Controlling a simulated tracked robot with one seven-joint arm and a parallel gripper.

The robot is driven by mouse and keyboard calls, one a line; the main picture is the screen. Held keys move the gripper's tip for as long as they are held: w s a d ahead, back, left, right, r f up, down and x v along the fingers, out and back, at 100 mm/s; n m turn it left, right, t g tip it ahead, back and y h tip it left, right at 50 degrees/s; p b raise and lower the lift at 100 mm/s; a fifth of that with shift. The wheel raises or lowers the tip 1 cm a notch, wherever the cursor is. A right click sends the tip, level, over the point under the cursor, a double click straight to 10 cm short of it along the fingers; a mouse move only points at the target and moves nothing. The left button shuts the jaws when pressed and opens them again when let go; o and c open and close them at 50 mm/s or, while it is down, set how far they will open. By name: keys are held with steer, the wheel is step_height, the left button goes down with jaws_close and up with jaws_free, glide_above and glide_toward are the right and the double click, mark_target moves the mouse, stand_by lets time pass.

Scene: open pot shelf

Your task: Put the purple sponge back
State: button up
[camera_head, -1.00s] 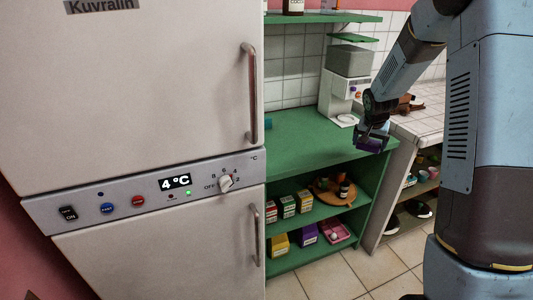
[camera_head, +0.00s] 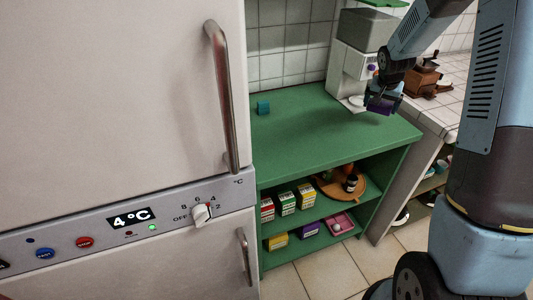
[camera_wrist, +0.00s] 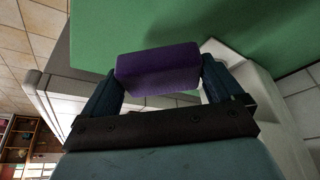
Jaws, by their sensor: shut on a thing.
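The purple sponge (camera_wrist: 158,68) is a small block held between the two fingers of my gripper (camera_wrist: 160,80) in the wrist view. In the head view my gripper (camera_head: 383,103) is shut on the sponge (camera_head: 379,107) above the right end of the green counter (camera_head: 318,133), close in front of the coffee machine. I cannot tell the exact height over the counter.
A grey and white coffee machine (camera_head: 352,60) stands at the counter's back. The fridge (camera_head: 110,90) borders the left. The middle counter is clear.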

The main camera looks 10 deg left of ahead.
steer(key=shift+a, duration=0.25)
steer(key=shift+a, duration=0.2)
steer(key=s+a+r+n+y, duration=0.1)
steer(key=s+a+r+n, duration=0.2)
steer(key=s+a, duration=0.55)
steer(key=s+a+r+n+y, duration=0.1)
steer(key=s+a+r+n, duration=0.1)
steer(key=s+a, duration=0.65)
steer(key=s+a+r+n+y, duration=0.15)
steer(key=s+a, duration=0.25)
steer(key=s, duration=0.5)
steer(key=s+a+n, duration=0.3)
steer(key=s+a, duration=0.2)
steer(key=s, duration=0.4)
glide_toward(266, 156)
steer(key=shift+w+a+f, duration=0.15)
steer(key=shift+w+f, duration=0.3)
steer(key=shift+f, duration=0.05)
steer(key=shift+w+a+f, duration=0.2)
steer(key=shift+w+f, duration=0.3)
steer(key=shift+w+a+f, duration=0.2)
steer(key=shift+f, duration=1.7)
